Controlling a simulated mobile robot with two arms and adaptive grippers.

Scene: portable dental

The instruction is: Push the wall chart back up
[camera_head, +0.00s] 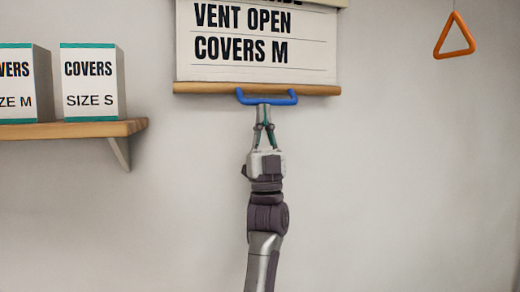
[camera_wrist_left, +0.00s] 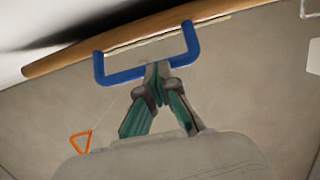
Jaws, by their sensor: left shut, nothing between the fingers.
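The wall chart (camera_head: 256,62) hangs at the top of the head view, with the words "VENT OPEN" and "COVERS M" showing and its top out of view. A wooden bar (camera_head: 200,88) runs along its lower edge. A blue handle (camera_head: 267,100) hangs below the middle of the bar; it also shows in the left wrist view (camera_wrist_left: 123,76). My left gripper (camera_head: 264,107) points up, shut and empty, with its fingertips just under the handle's crosspiece. In the left wrist view, the fingertips meet at the handle (camera_wrist_left: 157,68); I cannot tell whether they touch it. My right gripper is not in view.
A wooden shelf (camera_head: 75,130) on the left holds a "COVERS SIZE S" box (camera_head: 92,85) and a size M box (camera_head: 20,85). An orange triangular pull (camera_head: 454,38) hangs on a cord at upper right. The wall around my left arm is clear.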

